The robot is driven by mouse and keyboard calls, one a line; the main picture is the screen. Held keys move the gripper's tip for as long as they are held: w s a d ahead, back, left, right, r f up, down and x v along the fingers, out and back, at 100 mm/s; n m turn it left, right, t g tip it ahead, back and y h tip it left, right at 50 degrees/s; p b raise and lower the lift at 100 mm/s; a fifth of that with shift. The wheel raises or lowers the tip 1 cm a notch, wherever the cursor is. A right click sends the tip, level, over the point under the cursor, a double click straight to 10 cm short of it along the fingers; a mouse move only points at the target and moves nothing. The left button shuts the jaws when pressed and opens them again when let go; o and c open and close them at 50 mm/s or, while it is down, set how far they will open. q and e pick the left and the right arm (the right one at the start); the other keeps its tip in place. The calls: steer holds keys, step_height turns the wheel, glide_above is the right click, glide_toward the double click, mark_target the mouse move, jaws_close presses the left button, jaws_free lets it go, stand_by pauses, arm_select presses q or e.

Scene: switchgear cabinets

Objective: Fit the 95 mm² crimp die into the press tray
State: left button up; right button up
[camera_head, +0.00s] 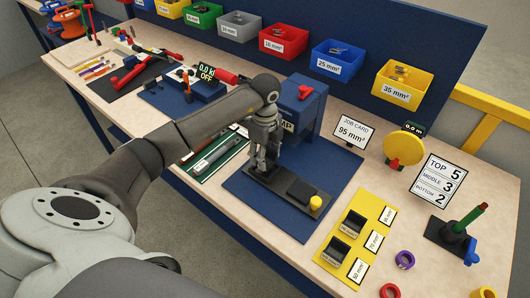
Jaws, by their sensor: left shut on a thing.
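My left gripper (262,168) points down over the left end of the black press tray (280,182), in front of the blue press (305,110). It is shut on a small dark piece, apparently the crimp die, mostly hidden by the fingers. I cannot tell whether the piece touches the tray. A dark block and a yellow knob (315,203) are at the tray's right end. The yellow die board (362,212) holds two dark dies (353,224) beside the lower labels; its top place looks empty. The job card (351,131) reads 95 mm². My right gripper is out of view.
Labelled coloured bins (337,60) line the back panel. A green mat with a tool (212,155) lies left of the press. A yellow disc gauge (404,148), a number card (440,180), a peg stand (456,238) and coloured rings (405,259) occupy the right side.

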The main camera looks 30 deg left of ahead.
arm_select(q)
steer(key=shift+f+b, duration=0.95)
steer(key=shift+f, duration=0.65)
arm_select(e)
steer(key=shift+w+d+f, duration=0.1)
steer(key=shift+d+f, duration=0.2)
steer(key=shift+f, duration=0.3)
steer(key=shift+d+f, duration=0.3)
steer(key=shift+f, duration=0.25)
arm_select(q)
steer(key=o, duration=1.3)
steer(key=shift+o, duration=0.2)
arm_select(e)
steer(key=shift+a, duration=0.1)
